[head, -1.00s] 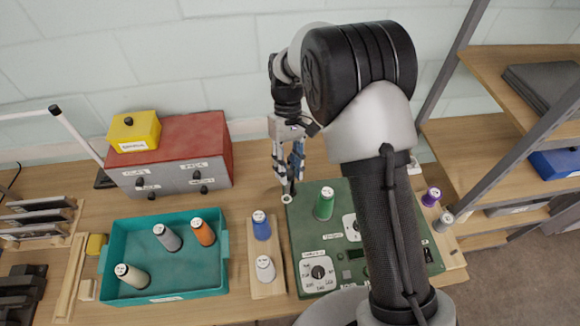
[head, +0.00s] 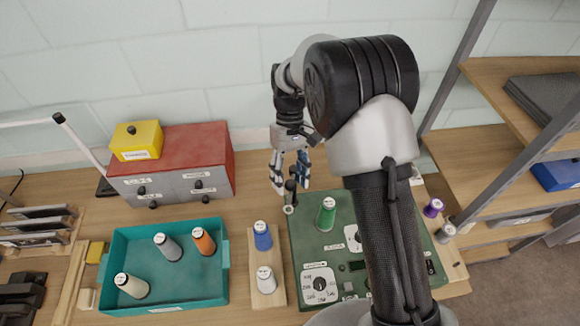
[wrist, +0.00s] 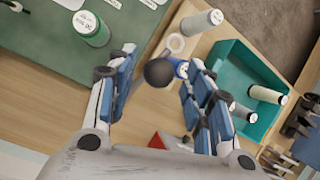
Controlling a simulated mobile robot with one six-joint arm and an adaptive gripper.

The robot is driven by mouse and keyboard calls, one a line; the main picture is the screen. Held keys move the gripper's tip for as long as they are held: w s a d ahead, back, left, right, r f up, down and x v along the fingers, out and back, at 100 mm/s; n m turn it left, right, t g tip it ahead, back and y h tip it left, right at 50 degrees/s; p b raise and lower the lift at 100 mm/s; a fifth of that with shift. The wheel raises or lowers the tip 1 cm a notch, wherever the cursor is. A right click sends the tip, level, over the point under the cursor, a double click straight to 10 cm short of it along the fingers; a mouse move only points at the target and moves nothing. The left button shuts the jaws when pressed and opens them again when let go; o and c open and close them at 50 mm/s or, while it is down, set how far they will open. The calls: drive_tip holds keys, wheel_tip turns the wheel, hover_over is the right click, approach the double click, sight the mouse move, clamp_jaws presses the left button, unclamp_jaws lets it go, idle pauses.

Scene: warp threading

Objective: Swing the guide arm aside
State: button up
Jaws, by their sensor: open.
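The guide arm shows as a dark ball knob (head: 290,185) with a small pale ring (head: 288,210) at its end, by the back left corner of the green panel (head: 345,283). In the wrist view the black knob (wrist: 158,72) and ring (wrist: 176,43) stand near the middle. My gripper (head: 290,187) is open above the panel's back left corner, pointing down. In the wrist view its blue-padded fingers (wrist: 162,60) lie on either side of the knob, with gaps showing. The rest of the guide arm is mostly hidden. A green spool (head: 326,214) stands on the panel beside it.
A wooden strip with blue (head: 262,236) and white (head: 266,280) spools lies left of the panel. A teal tray (head: 112,262) holds several spools. A grey-and-red box (head: 190,150) stands behind it. Bare table lies between box and panel.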

drive_tip(key=v, duration=1.1)
drive_tip(key=shift+r, duration=0.35)
drive_tip(key=shift+w, duration=0.1)
